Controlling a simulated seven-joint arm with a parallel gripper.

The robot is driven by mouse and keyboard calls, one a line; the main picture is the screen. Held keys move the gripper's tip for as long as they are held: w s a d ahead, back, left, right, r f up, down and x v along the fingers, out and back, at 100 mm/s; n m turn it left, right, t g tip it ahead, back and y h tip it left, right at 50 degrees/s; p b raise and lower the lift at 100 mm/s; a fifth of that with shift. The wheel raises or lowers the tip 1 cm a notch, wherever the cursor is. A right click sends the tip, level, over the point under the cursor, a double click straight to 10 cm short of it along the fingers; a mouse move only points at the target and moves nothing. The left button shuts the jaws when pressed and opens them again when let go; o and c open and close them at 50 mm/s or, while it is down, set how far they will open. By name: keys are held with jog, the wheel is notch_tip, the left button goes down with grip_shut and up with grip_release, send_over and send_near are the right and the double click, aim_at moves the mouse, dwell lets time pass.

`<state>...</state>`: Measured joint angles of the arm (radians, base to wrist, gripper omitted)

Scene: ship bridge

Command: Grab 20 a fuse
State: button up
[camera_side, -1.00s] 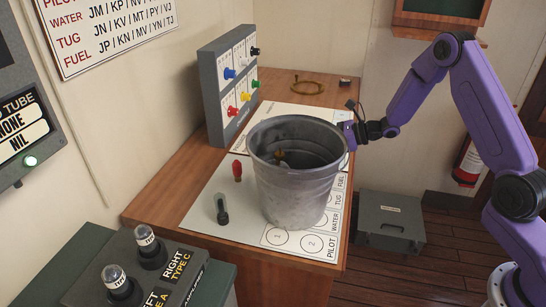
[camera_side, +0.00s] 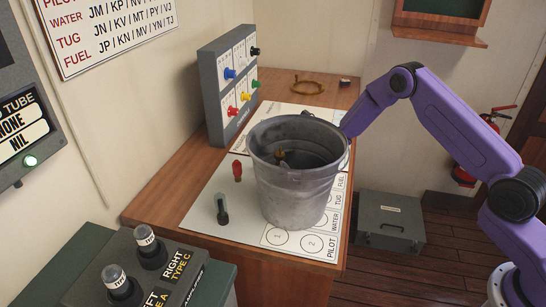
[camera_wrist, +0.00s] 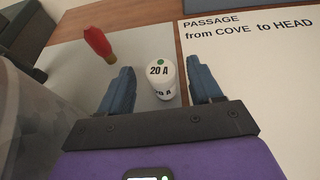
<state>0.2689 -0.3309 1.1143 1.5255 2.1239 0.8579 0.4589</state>
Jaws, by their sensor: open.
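A white fuse (camera_wrist: 163,84) marked "20 A", with a green dot on its end, stands on the pale mat in the wrist view. My gripper (camera_wrist: 160,76) is open, with one blue-grey finger on each side of the fuse. In the side view the fuse and my gripper are hidden behind the metal bucket (camera_side: 290,190).
The bucket wall (camera_wrist: 25,125) is close on my left in the wrist view. A dark piece (camera_side: 222,212) stands left of the bucket. A grey panel (camera_side: 228,85) with coloured plugs stands at the back.

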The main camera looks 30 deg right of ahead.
jog(key=shift+x, duration=1.8)
jog(key=shift+d, duration=0.1)
jog(key=c, duration=1)
jog(key=shift+c, duration=0.2)
jog(key=shift+w+d+r, duration=0.1)
jog(key=shift+d+r, duration=0.05)
jog(key=shift+r, duration=0.15)
notch_tip(320, 180, up, 6)
jog(key=shift+r, duration=0.1)
jog(key=w+d, duration=0.4)
jog(key=d, duration=0.4)
jog(key=w+d, duration=0.5)
jog(key=d, duration=0.4)
